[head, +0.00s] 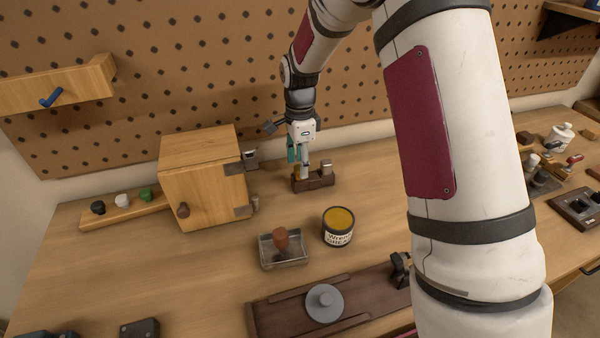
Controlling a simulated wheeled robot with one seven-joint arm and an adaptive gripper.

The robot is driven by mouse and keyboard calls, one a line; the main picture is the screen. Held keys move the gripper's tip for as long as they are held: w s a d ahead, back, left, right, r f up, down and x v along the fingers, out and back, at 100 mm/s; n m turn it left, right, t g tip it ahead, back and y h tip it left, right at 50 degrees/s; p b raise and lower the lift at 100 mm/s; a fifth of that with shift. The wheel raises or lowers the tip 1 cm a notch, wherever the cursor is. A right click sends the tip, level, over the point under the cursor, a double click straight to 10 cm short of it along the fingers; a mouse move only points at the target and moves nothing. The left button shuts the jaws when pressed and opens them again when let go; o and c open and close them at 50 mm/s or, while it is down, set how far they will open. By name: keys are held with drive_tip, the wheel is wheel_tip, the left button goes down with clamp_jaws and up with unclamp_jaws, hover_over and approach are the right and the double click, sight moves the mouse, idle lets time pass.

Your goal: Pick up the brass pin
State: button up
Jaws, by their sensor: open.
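A small dark wooden block (318,182) stands on the bench near the pegboard, with short upright pieces in it. The metallic piece at its right end (327,166) has a pale top. A small yellowish bit shows near the block's left end, close to my fingers; I cannot tell for sure which piece is the brass pin. My gripper (299,163) points down over the left part of the block, open, with teal on one finger. The fingers partly hide what stands there, and I cannot tell whether they touch it.
A wooden cabinet (200,185) stands close on the left. My arm hides part of the bench at right.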

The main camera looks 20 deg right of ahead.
drive_tip(key=shift+f, duration=1.3)
clamp_jaws()
drive_tip(key=shift+r, duration=0.1)
